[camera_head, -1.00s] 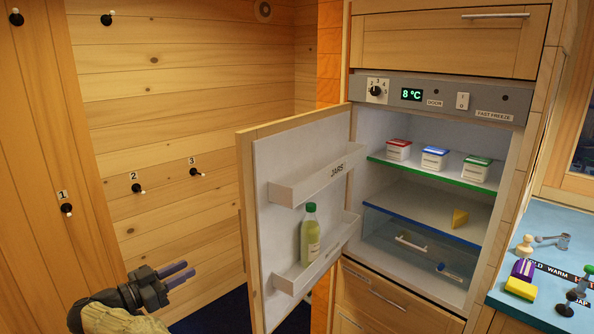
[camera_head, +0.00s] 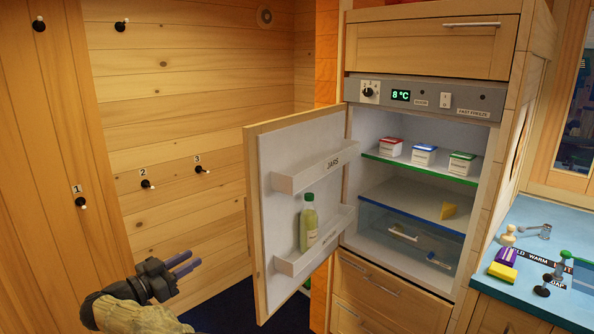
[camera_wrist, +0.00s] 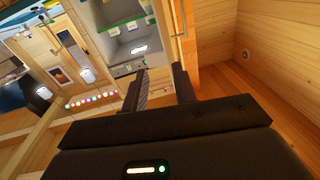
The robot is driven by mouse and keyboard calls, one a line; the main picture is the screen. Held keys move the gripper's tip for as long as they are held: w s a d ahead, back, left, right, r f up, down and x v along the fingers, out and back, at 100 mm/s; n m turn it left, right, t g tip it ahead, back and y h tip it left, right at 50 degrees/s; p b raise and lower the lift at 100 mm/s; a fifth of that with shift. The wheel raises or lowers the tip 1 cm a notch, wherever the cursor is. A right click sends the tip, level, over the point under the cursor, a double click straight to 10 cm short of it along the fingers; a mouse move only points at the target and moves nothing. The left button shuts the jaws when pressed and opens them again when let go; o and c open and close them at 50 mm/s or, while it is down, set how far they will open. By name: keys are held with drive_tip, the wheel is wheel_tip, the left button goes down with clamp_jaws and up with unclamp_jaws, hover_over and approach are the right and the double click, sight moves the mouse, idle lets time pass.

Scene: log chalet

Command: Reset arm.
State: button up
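My gripper (camera_head: 184,264) is at the lower left of the head view, in front of the wood wall and left of the open fridge door (camera_head: 262,215). Its two fingers are apart with nothing between them. In the wrist view my gripper (camera_wrist: 160,84) also shows two spread, empty fingers, with the room tilted behind them. The gripper touches nothing that I can see.
The fridge door swings out toward me, with a bottle (camera_head: 308,222) in its lower rack. A blue counter (camera_head: 540,240) with small items is at right. Numbered hooks (camera_head: 147,184) line the left wall.

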drive_tip(key=w+d+r+n+t+y, duration=0.5)
drive_tip(key=w+d+r+n+y, duration=0.15)
drive_tip(key=w+r+y, duration=0.35)
drive_tip(key=s+d+f+n+g+y+p, duration=0.1)
drive_tip(key=d+f+n+g+y, duration=0.25)
drive_tip(key=d, duration=0.65)
drive_tip(key=s+d+f+g, duration=0.3)
drive_tip(key=s+d+f, duration=0.2)
drive_tip(key=s+d, duration=0.3)
drive_tip(key=s+d+f+g, duration=0.4)
drive_tip(key=s+d, duration=0.3)
drive_tip(key=d, duration=0.1)
drive_tip(key=s+d+f+g, duration=0.2)
drive_tip(key=s+d, duration=0.1)
drive_tip(key=s, duration=0.3)
drive_tip(key=s+d+f+m+g+h, duration=0.1)
drive_tip(key=s+d+f+g, duration=0.1)
drive_tip(key=s, duration=0.5)
drive_tip(key=s+d+f+g+h, duration=0.1)
drive_tip(key=s+d+f+g, duration=0.1)
drive_tip(key=s+d, duration=0.3)
drive_tip(key=shift+s+m+p, duration=0.4)
drive_tip(key=shift+s+p, duration=0.05)
drive_tip(key=shift+s, duration=0.6)
drive_tip(key=shift+f, duration=0.1)
